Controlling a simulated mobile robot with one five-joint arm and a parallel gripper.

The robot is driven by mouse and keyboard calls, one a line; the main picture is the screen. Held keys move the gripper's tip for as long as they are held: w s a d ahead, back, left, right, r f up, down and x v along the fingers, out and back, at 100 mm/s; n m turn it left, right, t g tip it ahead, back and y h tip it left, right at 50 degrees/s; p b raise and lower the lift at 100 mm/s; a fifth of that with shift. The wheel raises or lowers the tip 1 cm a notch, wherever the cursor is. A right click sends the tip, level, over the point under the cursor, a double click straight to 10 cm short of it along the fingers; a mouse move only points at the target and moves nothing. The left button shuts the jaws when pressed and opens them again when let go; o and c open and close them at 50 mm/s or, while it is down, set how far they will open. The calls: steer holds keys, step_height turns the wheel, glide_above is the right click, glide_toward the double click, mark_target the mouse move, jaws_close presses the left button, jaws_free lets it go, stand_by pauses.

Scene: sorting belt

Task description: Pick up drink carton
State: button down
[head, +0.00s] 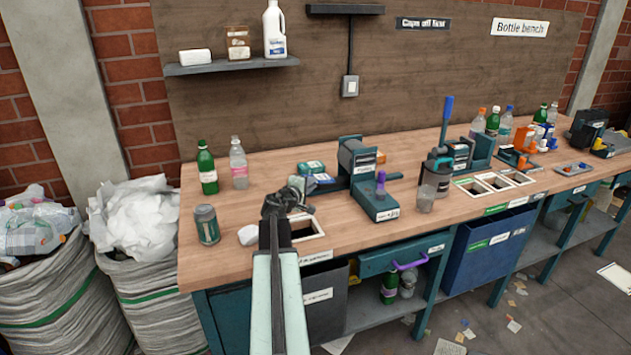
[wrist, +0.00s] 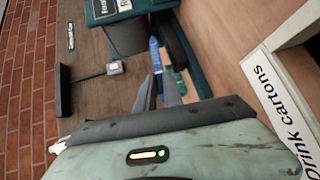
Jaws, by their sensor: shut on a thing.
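My gripper (head: 290,192) is over the left part of the wooden bench, just above and behind a framed slot. It is shut on a small grey-brown thing (head: 299,183), taken to be the drink carton, mostly hidden by the dark fingers. In the wrist view the two fingers (wrist: 158,92) point away with a narrow gap, and the held thing is hard to make out there. Teal-and-white cartons (head: 311,168) lie on the bench just behind the gripper. The slot (head: 318,232) bears a label reading "Drink cartons" in the wrist view (wrist: 275,95).
A green bottle (head: 207,170), a clear bottle (head: 238,165) and a can (head: 207,225) stand at left. A white block (head: 248,235) lies beside the slot. A teal press (head: 372,185) stands right of the gripper. Bare bench top (head: 270,165) shows behind it.

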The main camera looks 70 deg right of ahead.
steer(key=r+p+v, duration=0.1)
steer(key=p+v, duration=0.2)
steer(key=v, duration=0.7)
steer(key=shift+r, duration=0.35)
steer(key=shift+d, duration=0.1)
